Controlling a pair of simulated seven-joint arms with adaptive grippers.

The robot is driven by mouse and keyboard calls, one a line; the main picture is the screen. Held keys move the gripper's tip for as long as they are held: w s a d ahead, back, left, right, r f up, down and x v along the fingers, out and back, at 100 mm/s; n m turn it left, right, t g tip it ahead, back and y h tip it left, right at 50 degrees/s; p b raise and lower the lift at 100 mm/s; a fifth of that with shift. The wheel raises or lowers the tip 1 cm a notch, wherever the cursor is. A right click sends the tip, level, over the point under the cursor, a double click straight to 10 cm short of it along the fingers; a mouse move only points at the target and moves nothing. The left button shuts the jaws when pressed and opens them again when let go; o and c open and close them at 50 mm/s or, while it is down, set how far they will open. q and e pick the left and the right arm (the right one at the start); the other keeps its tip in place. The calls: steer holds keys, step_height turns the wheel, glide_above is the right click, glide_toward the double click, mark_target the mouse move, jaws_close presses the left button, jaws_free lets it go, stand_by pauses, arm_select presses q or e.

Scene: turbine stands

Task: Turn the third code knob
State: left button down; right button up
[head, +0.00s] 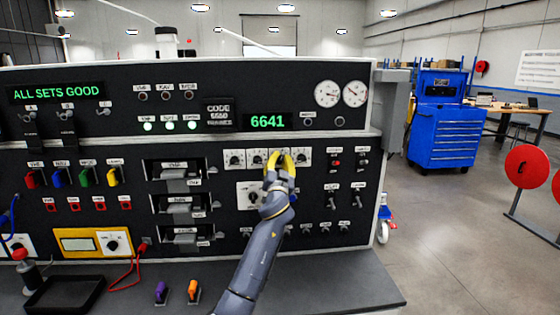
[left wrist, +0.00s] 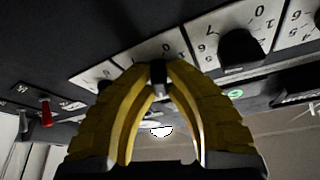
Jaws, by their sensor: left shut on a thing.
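The row of code knobs on white dial plates (head: 234,159) sits mid-panel in the head view. My left gripper (head: 278,156) has its yellow fingers at the third dial plate and hides most of it. In the left wrist view the left gripper (left wrist: 158,75) is shut on the small black third code knob (left wrist: 158,70), pinched between the fingertips. A neighbouring code knob (left wrist: 240,48) shows to its right in that view. The green display (head: 267,122) above reads 6641. A code plate (head: 219,115) beside it seems to read 6650. My right gripper is not in view.
Another dial (head: 250,195) sits just below the row, close to my left gripper. Breaker levers (head: 180,173) stand to the left and small switches (head: 335,185) to the right. A green screen (head: 52,93) reads ALL SETS GOOD. A black tray (head: 65,293) lies on the ledge.

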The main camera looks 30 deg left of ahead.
arm_select(q)
steer(key=m+h, duration=0.2)
steer(key=m, duration=0.3)
steer(key=shift+m+h, duration=1.1)
steer(key=shift+m, duration=1.2)
steer(key=c, duration=1.4)
jaws_free()
steer(key=v, duration=1.2)
steer(key=shift+r, duration=0.1)
